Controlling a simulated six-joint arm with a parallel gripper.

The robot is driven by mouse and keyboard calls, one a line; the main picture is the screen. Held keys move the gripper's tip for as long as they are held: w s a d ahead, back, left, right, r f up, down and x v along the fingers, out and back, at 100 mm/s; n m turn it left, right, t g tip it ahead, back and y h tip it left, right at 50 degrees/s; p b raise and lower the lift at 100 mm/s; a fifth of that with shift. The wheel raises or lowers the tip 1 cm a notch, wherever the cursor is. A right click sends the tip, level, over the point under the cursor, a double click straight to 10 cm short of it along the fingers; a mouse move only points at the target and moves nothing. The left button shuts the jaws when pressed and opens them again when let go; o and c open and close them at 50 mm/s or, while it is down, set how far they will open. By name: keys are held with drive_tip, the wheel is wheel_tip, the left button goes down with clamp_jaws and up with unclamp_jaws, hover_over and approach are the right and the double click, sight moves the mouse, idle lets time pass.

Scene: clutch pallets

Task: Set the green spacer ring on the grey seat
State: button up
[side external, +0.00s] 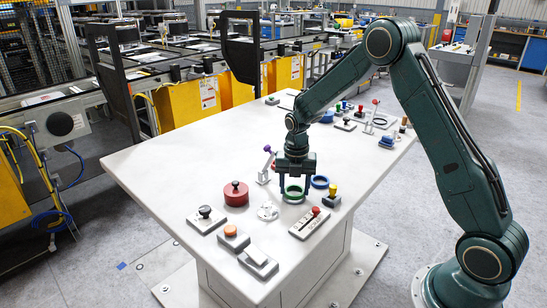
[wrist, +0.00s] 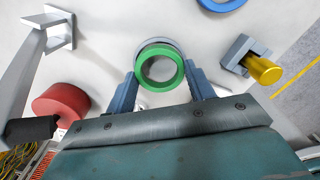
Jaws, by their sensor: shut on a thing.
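The green spacer ring (side external: 292,199) is held between the two fingers of my gripper (side external: 294,188), low over the white table. In the wrist view the green ring (wrist: 160,87) sits between the fingertips (wrist: 161,76), facing the camera. A grey round rim (wrist: 158,42) shows just beyond the ring's far edge and is mostly hidden by it; it looks like the grey seat. I cannot tell whether the ring touches it. A pale grey round part (side external: 268,211) lies on the table to the left of my gripper in the side view.
A red cylinder (side external: 236,198) stands to the left, a blue ring (side external: 319,182) and a yellow-topped block (side external: 331,199) to the right. A purple-tipped lever (side external: 266,165) is behind left. Switch blocks (side external: 309,224) stand in front. The table's left part (side external: 180,155) is clear.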

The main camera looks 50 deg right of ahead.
drive_tip(key=shift+f, duration=0.4)
drive_tip(key=shift+r, duration=0.8)
idle(0.5)
drive_tip(key=shift+f, duration=0.8)
idle(1.0)
drive_tip(key=o, duration=0.7)
drive_tip(key=shift+c, duration=0.2)
wheel_tip(320, 180, up, 11)
idle(1.2)
idle(0.4)
